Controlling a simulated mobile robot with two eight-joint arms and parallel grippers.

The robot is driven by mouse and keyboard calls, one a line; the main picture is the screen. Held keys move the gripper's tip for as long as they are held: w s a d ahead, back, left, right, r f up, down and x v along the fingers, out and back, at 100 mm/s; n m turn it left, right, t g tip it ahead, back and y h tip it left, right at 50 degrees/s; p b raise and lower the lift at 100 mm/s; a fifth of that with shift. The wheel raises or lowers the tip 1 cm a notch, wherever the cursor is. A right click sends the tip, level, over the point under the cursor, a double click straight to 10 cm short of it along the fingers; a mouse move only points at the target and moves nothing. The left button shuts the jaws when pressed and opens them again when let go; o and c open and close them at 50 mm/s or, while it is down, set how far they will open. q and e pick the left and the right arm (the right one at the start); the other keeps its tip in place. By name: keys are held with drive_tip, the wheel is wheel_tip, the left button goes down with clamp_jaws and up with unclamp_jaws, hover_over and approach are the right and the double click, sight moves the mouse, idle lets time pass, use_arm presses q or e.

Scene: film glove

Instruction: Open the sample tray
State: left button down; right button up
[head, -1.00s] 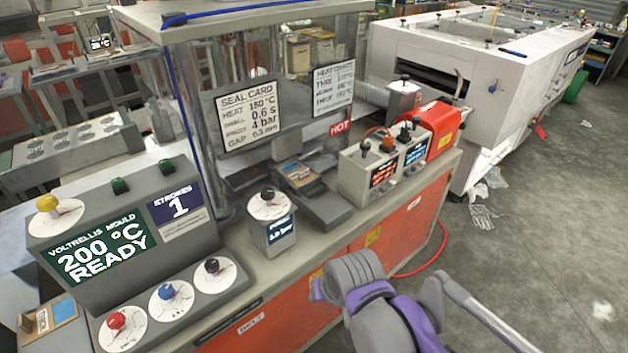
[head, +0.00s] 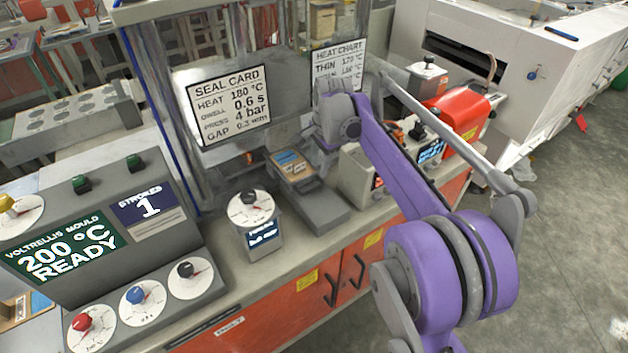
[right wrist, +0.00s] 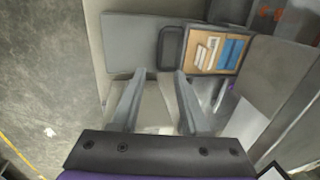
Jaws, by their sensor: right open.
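The sample tray (head: 291,163) is a small tray with tan, white and blue sample pieces, at the back end of a grey slab (head: 322,208) on the bench. In the right wrist view the tray (right wrist: 242,38) is at upper right, with its dark loop handle (right wrist: 172,48) on the side facing the bare slab (right wrist: 133,42). My right gripper (right wrist: 156,78) is open and empty, its two fingers apart just below the slab and handle in that view. It looks clear of the handle. In the head view my right arm reaches over the bench and its fingers are hard to make out. My left gripper is not in view.
A dial box (head: 254,222) stands left of the slab, and a knobbed control box (head: 358,172) stands to its right. A seal card panel (head: 229,105) hangs behind. The mould console (head: 65,235) fills the left. Orange cupboard doors (head: 310,285) are below the bench top.

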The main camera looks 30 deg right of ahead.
sight(315, 190)
drive_tip(key=f, duration=0.3)
drive_tip(key=w+f, duration=0.1)
drive_tip(key=f, duration=0.2)
drive_tip(key=w+f, duration=0.1)
drive_tip(key=f, duration=0.2)
drive_tip(key=shift+a+f, duration=0.15)
drive_tip(key=shift+f, duration=0.25)
clamp_jaws()
idle(0.9)
